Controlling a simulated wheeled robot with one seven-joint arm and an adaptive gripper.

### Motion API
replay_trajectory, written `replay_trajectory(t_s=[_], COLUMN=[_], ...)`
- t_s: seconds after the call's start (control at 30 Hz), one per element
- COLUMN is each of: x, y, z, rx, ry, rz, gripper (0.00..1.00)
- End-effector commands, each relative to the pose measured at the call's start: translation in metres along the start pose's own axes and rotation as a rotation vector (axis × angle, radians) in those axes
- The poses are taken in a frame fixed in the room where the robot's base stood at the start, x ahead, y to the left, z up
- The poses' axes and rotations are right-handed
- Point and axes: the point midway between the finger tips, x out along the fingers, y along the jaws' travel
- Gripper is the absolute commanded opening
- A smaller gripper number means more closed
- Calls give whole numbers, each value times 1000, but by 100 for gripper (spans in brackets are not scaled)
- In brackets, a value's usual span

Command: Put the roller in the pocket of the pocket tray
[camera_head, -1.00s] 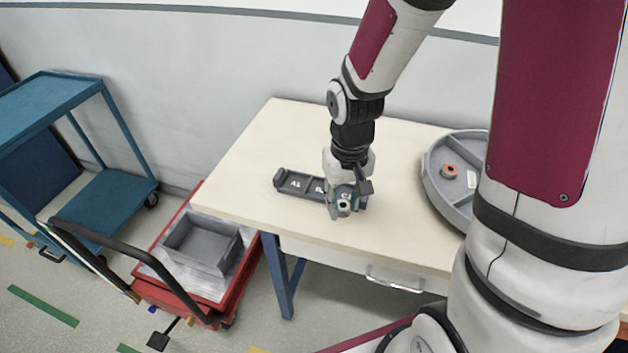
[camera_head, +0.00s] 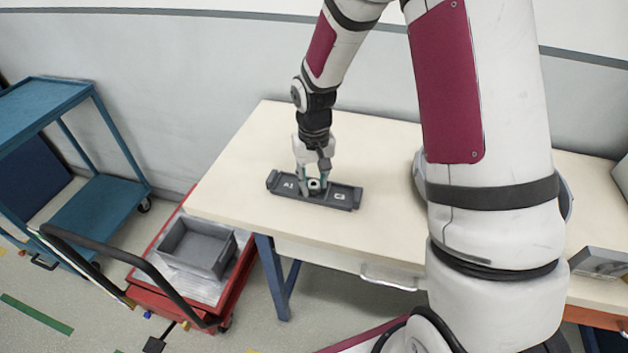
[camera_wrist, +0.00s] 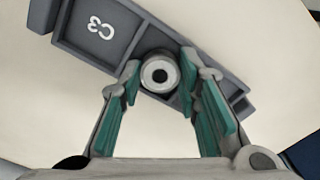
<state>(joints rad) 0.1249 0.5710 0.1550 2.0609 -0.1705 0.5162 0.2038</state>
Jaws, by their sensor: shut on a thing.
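The pocket tray (camera_head: 344,206) is a long dark grey tray on the cream table, with pockets marked A1 and C3 showing. The roller (camera_wrist: 158,72) is a grey cylinder with a white ring and dark centre hole; it also shows in the head view (camera_head: 314,185). My gripper (camera_wrist: 160,69) is shut on the roller, with a teal-lined finger on each side. It points down at the middle pocket, between A1 and C3. The roller appears upright at this pocket; I cannot tell whether it touches the floor. The middle pocket's mark is hidden.
The round grey ring track (camera_head: 419,168) is mostly hidden behind my arm. A red cart (camera_head: 150,287) with a grey bin (camera_head: 197,247) stands left of the table (camera_head: 240,160). A blue shelf cart (camera_head: 95,205) is farther left. The table around the tray is clear.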

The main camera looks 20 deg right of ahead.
Motion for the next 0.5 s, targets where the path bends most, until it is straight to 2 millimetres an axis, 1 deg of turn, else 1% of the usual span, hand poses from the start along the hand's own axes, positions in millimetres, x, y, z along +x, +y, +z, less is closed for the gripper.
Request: replay_trajectory(t_s=[0.03, 0.2, 0.5], x=[3, 5, 16], y=[0, 0, 0], z=[2, 2, 3], rx=[0, 0, 0], ry=[-5, -8, -11], rz=[0, 0, 0], gripper=[0, 0, 0])
